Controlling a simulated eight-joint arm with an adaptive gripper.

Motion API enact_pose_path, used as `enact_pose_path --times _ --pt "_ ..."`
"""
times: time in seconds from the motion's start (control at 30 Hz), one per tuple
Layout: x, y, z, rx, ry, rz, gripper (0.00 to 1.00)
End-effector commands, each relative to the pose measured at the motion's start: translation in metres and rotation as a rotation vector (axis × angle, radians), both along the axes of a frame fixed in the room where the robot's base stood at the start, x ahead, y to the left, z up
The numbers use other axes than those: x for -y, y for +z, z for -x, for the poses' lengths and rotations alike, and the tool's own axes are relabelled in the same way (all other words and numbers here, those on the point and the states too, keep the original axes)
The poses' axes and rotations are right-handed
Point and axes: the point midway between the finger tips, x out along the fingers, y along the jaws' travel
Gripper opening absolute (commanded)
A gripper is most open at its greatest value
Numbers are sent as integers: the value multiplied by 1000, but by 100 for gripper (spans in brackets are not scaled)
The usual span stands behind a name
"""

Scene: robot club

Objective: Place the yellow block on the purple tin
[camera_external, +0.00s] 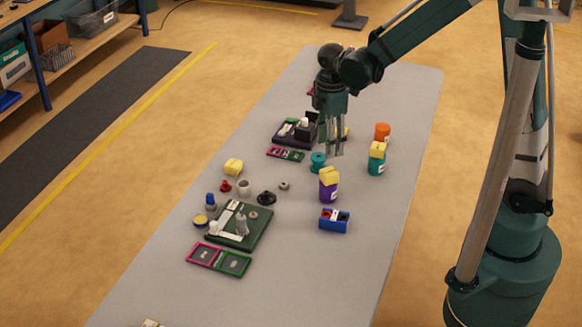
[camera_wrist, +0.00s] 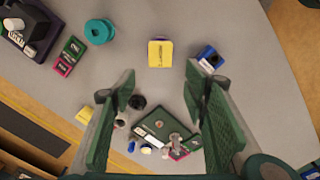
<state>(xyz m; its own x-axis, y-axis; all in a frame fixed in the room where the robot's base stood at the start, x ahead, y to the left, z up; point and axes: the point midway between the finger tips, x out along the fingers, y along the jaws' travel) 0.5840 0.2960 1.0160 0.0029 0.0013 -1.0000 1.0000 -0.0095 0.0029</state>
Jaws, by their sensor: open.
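The purple tin (camera_external: 328,194) stands upright in the middle of the table, and a yellow block (camera_external: 328,176) sits on its top. In the wrist view this yellow block (camera_wrist: 160,53) is seen from above, just beyond the fingertips, and mostly hides the tin. A second yellow block (camera_external: 377,149) sits on a teal tin (camera_external: 376,165) to the right. Another yellow block (camera_external: 233,166) lies on the table at the left; it also shows in the wrist view (camera_wrist: 85,115). My gripper (camera_external: 334,152) is open and empty, pointing down above the table, apart from the purple tin.
A blue holder (camera_external: 334,221) stands close to the purple tin. A teal spool (camera_external: 318,160), an orange tin (camera_external: 382,132) and a dark tray (camera_external: 297,134) are near my gripper. A green tray (camera_external: 254,238) holds several parts.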

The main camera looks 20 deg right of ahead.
Motion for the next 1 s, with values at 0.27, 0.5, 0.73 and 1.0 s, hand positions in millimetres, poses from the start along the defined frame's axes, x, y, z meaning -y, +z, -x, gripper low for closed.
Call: enact_pose_path --times 0.27,0.5,0.73,1.0 --pt "22 22 1 32 -92 -18 45" --pt "57 55 5 84 -249 -51 45" --pt "93 85 14 137 -409 -88 45" --pt "133 115 28 198 -595 -136 45"
